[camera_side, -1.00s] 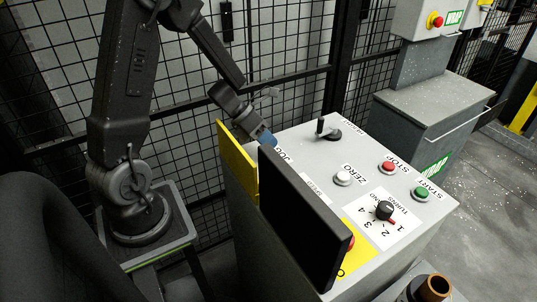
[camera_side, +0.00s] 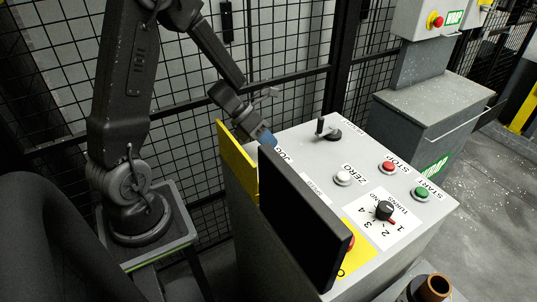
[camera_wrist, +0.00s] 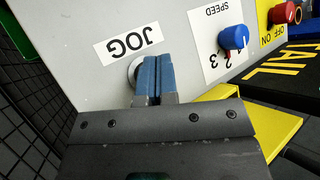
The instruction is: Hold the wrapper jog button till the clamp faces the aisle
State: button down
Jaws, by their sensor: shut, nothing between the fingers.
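The jog button (camera_wrist: 134,70) shows in the wrist view as a pale round rim beside the upside-down JOG label (camera_wrist: 128,44). My gripper (camera_wrist: 152,80) has its blue fingers shut together over the button, hiding most of it. They look to be at the button, but I cannot tell how far it is pressed. In the side view my gripper (camera_side: 265,138) is at the far left corner of the grey console (camera_side: 300,150), beside the JOG label (camera_side: 286,156). The button is hidden there. I cannot make out the wrapper's clamp in either view.
A yellow plate (camera_side: 237,162) and a black panel (camera_side: 300,215) stand along the console's near side. The console top carries a black lever (camera_side: 329,131), white ZERO (camera_side: 343,178), red STOP (camera_side: 388,168) and green START (camera_side: 421,193) buttons. A blue speed knob (camera_wrist: 233,38) is right of JOG.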

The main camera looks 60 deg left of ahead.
jog(key=shift+f, duration=0.15)
dwell(0.5)
jog(key=shift+f, duration=0.3)
